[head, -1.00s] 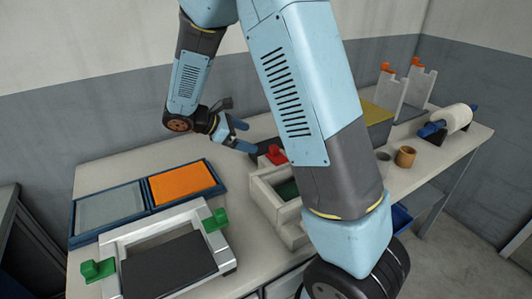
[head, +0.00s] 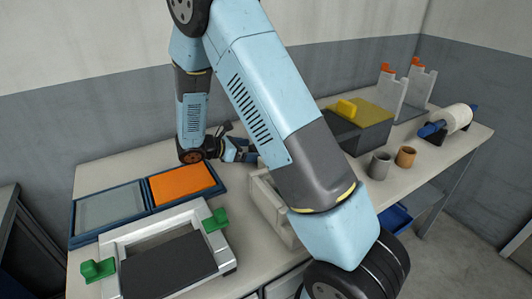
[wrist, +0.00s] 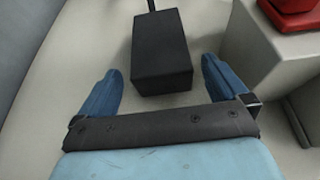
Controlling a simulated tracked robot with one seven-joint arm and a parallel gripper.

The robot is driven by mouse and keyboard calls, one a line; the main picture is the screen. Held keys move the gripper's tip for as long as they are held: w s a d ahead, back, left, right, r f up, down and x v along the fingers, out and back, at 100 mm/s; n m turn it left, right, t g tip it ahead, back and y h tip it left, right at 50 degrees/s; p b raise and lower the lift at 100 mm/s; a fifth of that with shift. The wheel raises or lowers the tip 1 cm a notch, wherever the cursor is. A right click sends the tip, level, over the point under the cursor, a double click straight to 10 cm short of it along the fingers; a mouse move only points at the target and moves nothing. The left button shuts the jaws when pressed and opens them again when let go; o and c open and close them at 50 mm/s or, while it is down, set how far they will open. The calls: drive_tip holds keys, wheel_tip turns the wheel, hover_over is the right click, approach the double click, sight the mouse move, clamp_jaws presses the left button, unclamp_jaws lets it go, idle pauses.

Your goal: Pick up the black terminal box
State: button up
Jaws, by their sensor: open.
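The black terminal box (wrist: 162,50) is a dark block on the pale bench top in the wrist view, with a thin black stub or cable at its far end. My gripper (wrist: 160,88) is open, its two blue fingers on either side of the box's near end, with gaps on both sides. I cannot tell the fingers' height above the bench. In the head view, my gripper (head: 246,152) is low over the bench behind my arm, and the box is hidden there.
A pale block (wrist: 262,55) with a red part (wrist: 292,8) stands close right of the box. In the head view, a pale open box (head: 270,208), an orange tray (head: 182,184) and a frame with green clamps (head: 216,220) stand nearby. Cups (head: 380,165) stand farther right.

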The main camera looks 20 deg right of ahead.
drive_tip(key=shift+f+x, duration=0.15)
drive_tip(key=shift+x, duration=1.45)
drive_tip(key=shift+f+x, duration=0.1)
drive_tip(key=shift+x, duration=1.5)
drive_tip(key=shift+a, duration=0.1)
drive_tip(key=c, duration=1.4)
